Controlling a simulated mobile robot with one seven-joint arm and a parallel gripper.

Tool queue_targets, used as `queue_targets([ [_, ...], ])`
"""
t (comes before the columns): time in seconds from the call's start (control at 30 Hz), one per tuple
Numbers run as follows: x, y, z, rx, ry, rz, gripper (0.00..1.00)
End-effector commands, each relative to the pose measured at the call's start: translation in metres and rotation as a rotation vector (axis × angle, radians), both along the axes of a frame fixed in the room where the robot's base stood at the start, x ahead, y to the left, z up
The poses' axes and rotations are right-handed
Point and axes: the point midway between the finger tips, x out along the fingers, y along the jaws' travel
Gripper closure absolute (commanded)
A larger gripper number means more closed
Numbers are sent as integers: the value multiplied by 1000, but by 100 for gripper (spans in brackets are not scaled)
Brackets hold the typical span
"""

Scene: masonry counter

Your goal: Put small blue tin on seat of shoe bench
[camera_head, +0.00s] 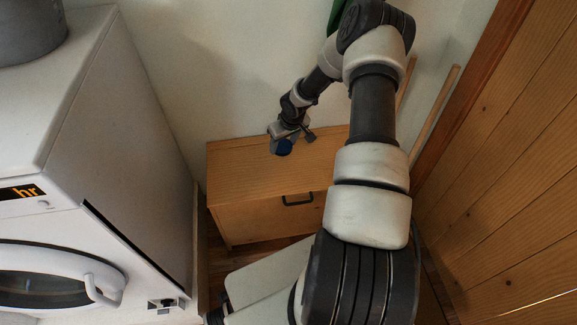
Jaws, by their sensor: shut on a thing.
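My gripper (291,136) is shut on the small blue tin (284,147) at the end of my outstretched arm. The tin shows as a small dark blue shape, partly hidden by the gripper. The shoe bench (236,183) is a light wooden box with a flat top and a dark handle on its front. The tin and gripper appear over the back part of the bench's seat. I cannot tell whether the tin touches the seat. My arm hides the right part of the bench.
A white washing machine (130,150) stands at the left, with a grey container (28,30) on top. A wooden plank wall (510,150) closes off the right side. A pale wall (215,70) is behind the bench. The left part of the seat is clear.

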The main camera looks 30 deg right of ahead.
Motion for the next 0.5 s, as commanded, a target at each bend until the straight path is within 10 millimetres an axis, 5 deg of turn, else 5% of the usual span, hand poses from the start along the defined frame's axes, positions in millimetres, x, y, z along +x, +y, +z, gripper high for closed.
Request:
queue_targets([
  [0.2,0,0,-45,1,1,0,76],
  [0.5,0,0,-72,1,1,1,76],
])
